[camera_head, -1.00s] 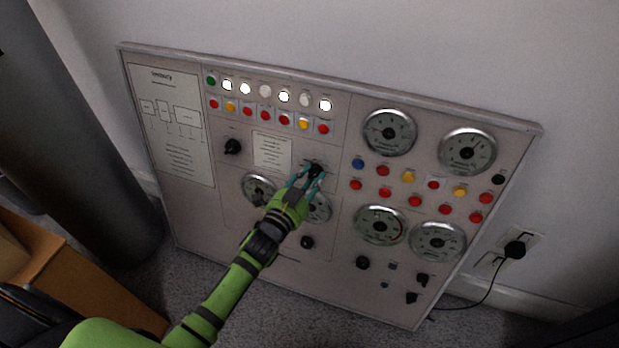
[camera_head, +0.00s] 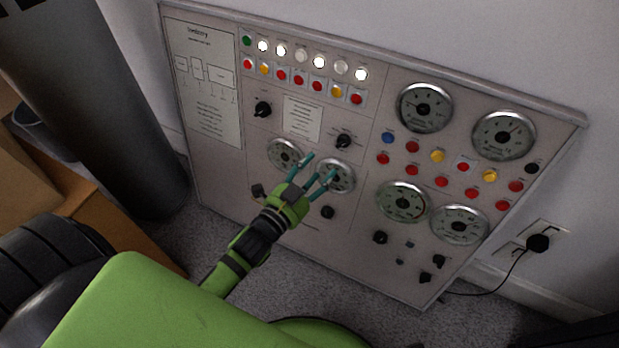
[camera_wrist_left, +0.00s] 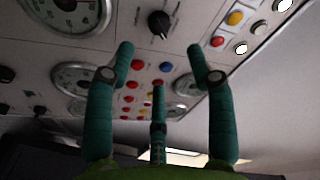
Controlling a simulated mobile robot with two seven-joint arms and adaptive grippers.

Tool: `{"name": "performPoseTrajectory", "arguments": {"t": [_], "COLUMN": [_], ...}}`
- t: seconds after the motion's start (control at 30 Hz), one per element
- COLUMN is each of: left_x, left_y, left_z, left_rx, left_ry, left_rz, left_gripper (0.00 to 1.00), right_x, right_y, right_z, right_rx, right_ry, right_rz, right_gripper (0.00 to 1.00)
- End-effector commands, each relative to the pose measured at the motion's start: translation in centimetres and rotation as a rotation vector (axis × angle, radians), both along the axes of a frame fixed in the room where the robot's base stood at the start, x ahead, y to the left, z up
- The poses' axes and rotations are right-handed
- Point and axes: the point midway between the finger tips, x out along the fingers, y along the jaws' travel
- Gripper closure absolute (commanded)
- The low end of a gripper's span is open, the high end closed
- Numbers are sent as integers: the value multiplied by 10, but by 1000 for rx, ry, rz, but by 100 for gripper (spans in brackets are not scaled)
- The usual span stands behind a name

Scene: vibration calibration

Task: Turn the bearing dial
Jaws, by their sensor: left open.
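A grey control panel (camera_head: 235,190) leans by the wall and carries several black knobs and round gauges. Its labels are too small to read, so I cannot tell which knob is the bearing dial. One black knob (camera_head: 343,141) sits right of the small white text plate. In the left wrist view a black knob (camera_wrist_left: 158,24) with a white mark lies beyond and between my fingertips. My left gripper (camera_head: 319,166) is open and empty, apart from that knob, in front of the two middle gauges. Its teal fingers also show in the left wrist view (camera_wrist_left: 159,50). My right gripper is out of view.
Another black knob (camera_head: 263,109) sits left of the text plate (camera_head: 303,118). Lamps and buttons run along the top, with larger gauges (camera_head: 425,107) at right. A dark cylinder (camera_head: 110,110) and brown boxes (camera_head: 75,200) stand at left. A black plug (camera_head: 537,243) is in the wall socket.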

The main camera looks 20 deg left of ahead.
Motion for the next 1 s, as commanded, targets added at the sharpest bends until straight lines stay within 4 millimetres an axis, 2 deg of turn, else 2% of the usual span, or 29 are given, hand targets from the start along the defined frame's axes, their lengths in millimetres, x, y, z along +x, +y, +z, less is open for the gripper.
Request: {"name": "performPoseTrajectory", "arguments": {"t": [0.1, 0.23, 0.8, 0.9, 0.97, 1.0], "left_x": [-16, -24, -25, -26, -29, -32], "left_y": [3, 4, 5, 7, 10, 14], "left_z": [0, 1, 1, -13, -34, -53], "left_rx": [0, 1, -1, -19, -44, -68], "left_ry": [3, 0, 2, 50, 122, 190], "left_rz": [0, 0, 0, 18, 43, 67], "left_gripper": [45, 45, 45, 45, 45, 45], "right_x": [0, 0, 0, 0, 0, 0], "right_y": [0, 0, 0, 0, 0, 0], "right_z": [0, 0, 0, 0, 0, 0], "right_rx": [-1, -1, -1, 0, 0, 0], "right_ry": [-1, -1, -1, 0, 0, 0], "right_rz": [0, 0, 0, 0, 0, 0], "right_gripper": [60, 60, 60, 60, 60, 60]}}
